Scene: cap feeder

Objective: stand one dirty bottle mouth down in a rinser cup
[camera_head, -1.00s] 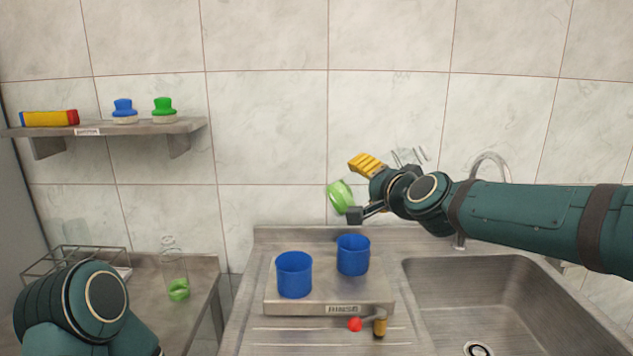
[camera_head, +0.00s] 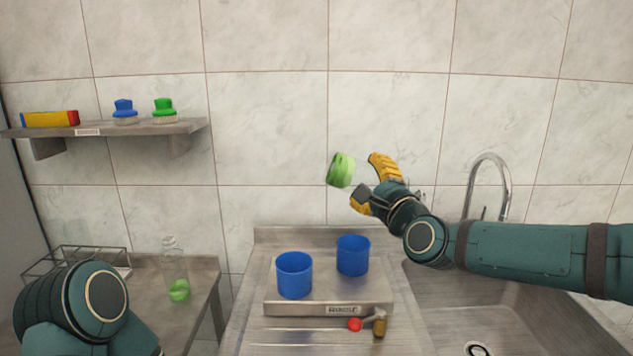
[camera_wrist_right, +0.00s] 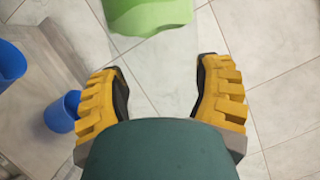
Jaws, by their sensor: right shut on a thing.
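My right gripper (camera_head: 371,184) is shut on a clear bottle with a green patch (camera_head: 340,170) at its base end. The bottle is tilted, base end to the upper left, in the air above the rinser cups. In the right wrist view the green patch (camera_wrist_right: 148,14) shows at the top, beyond the yellow fingers (camera_wrist_right: 160,80); the clear glass between them barely shows. Two blue rinser cups, left (camera_head: 294,275) and right (camera_head: 353,255), stand upright on the rinse block (camera_head: 330,309) and look empty. Another clear bottle with green inside (camera_head: 178,289) stands upright on the left table. My left gripper is out of view.
A red knob (camera_head: 355,325) and a brass fitting (camera_head: 380,323) sit at the block's front. The sink (camera_head: 520,310) and tap (camera_head: 490,170) are at right. A wire rack (camera_head: 75,258) stands at left. A shelf (camera_head: 110,128) holds two brushes and a yellow box.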

